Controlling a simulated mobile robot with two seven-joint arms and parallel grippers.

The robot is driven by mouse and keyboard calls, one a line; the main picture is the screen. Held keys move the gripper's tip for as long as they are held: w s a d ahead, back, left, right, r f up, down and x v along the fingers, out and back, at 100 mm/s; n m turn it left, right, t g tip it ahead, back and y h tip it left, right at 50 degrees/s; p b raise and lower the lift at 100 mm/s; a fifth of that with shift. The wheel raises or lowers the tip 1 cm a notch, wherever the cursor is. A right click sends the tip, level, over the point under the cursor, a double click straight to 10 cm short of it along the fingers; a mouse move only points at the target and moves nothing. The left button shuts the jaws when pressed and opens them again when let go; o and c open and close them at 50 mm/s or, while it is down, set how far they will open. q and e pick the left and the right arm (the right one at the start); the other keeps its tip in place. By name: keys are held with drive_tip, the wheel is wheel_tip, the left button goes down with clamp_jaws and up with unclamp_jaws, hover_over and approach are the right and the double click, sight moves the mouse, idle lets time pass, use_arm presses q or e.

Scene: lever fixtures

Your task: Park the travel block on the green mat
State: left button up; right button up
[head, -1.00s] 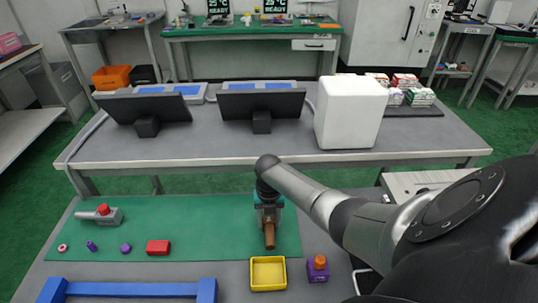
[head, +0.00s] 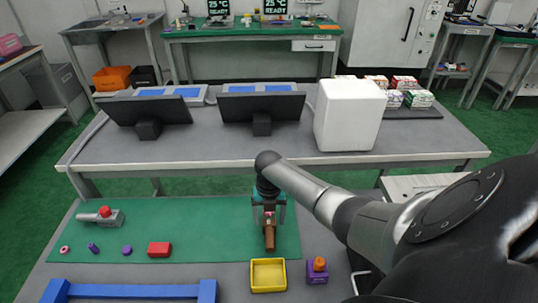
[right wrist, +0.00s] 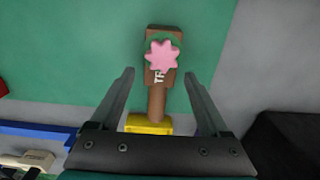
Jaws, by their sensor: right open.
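A brown block with a round brown handle (right wrist: 157,103), a pink star-shaped knob (right wrist: 162,57) and partly hidden lettering starting "TR" lies on the green mat (right wrist: 80,50). It seems to be the travel block. In the head view the block (head: 269,238) lies near the right end of the mat (head: 190,222), partly hidden under my right gripper. My right gripper (head: 268,211) is open above it. In the right wrist view its fingers (right wrist: 160,85) stand apart on either side of the brown piece, with gaps on both sides. My left gripper is not in view.
A yellow tray (head: 268,287) sits in front of the mat, with a purple block with an orange knob (head: 317,271) to its right. A red block (head: 159,249), small purple pieces and a grey fixture with a red button (head: 104,216) are left. A blue bar (head: 130,291) lies in front.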

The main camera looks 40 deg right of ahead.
sight(269, 221)
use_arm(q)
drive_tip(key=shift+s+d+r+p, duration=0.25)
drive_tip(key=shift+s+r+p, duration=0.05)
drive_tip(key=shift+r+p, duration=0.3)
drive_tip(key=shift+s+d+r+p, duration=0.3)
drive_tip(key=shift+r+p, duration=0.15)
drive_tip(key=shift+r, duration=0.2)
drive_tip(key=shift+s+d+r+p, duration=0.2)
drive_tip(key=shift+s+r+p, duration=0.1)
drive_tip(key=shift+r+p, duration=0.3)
use_arm(e)
wheel_tip(269, 221, up, 10)
drive_tip(key=shift+f, duration=0.15)
